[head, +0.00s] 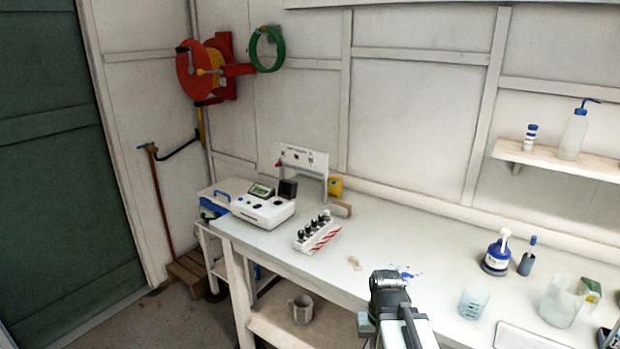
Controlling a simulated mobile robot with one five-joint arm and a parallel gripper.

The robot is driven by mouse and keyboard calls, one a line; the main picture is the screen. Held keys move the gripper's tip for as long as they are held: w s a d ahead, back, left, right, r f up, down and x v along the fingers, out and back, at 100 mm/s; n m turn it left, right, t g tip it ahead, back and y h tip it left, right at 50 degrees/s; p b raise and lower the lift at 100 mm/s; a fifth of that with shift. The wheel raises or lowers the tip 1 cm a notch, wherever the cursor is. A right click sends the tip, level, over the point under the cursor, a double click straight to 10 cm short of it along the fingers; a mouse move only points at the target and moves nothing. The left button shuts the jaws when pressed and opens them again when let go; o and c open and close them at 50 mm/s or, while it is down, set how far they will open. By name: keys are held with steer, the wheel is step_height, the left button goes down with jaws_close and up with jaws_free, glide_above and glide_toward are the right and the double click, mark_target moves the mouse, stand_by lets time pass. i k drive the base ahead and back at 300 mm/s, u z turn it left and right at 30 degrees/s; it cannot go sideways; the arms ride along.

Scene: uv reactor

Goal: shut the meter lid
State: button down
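The meter (262,212) is a white bench instrument with a grey display and dark buttons, at the left part of the bench. Its small dark lid (288,188) stands raised at the right rear of the meter, so it looks open. Part of my arm, black and white, rises from the bottom edge right of centre, well to the right of the meter. I can make out no fingers of my gripper in this view.
A rack of dark-capped vials (317,232) stands right of the meter, with a white panel (301,157) behind. A blue-white bottle (496,256), a beaker (473,301) and a jug (562,300) stand at the right. The middle of the bench (400,235) is mostly clear.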

mark_target(287, 189)
steer(key=u, duration=0.5)
steer(key=i, duration=0.95)
steer(key=u, duration=0.95)
steer(key=k, duration=0.8)
steer(key=u, duration=0.05)
steer(key=i, duration=0.95)
steer(key=z, duration=0.1)
